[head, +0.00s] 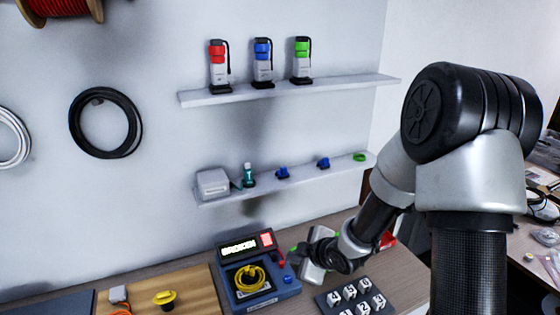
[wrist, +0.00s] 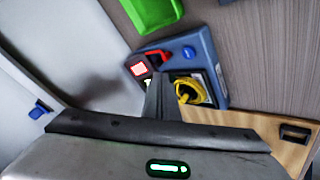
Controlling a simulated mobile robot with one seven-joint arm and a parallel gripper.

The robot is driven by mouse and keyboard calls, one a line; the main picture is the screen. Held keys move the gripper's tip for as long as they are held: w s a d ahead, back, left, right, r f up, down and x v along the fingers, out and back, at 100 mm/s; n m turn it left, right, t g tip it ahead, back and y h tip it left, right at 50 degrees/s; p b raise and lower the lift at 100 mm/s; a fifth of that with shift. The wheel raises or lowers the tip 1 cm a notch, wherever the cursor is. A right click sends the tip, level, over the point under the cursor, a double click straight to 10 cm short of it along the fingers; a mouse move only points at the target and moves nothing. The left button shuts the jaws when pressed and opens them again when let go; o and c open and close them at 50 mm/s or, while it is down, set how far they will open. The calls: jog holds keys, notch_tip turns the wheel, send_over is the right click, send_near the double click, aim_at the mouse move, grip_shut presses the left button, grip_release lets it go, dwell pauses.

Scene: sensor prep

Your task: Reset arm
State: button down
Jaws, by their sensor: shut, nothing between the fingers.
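My arm reaches down from the right of the head view, and my gripper (head: 316,258) hangs over the workbench, just right of the blue tester box. In the wrist view my gripper (wrist: 161,82) has its fingers together, with nothing between them. The fingertips show against the blue tester box (wrist: 205,55), which has a coiled yellow cable on it. In the head view this box (head: 262,297) has a lit display reading "BROKEN" and a red panel. I cannot tell the exact height of my gripper above the bench.
A dark block with numbered white pieces (head: 357,298) lies close to my gripper. A lower shelf (head: 310,179) with small parts and an upper shelf (head: 330,88) with three handheld devices are on the wall. A yellow part (head: 164,298) lies on a wooden board. A green object (wrist: 150,12) shows in the wrist view.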

jog(key=s+d+r+m+h, duration=0.3)
jog(key=d+r+m, duration=0.15)
jog(key=r, duration=0.35)
jog(key=s+d+r+m+h, duration=0.35)
jog(key=d+r, duration=0.25)
jog(key=r, duration=0.3)
jog(key=s+r+m+g+y, duration=0.1)
jog(key=s+r+m, duration=0.2)
jog(key=s, duration=0.6)
jog(key=s+a+r+m+g, duration=0.1)
jog(key=s+r+m, duration=0.3)
jog(key=s, duration=0.6)
jog(key=shift+s+r+m+y, duration=0.25)
jog(key=shift+r+m+y, duration=0.1)
jog(key=shift+r, duration=0.15)
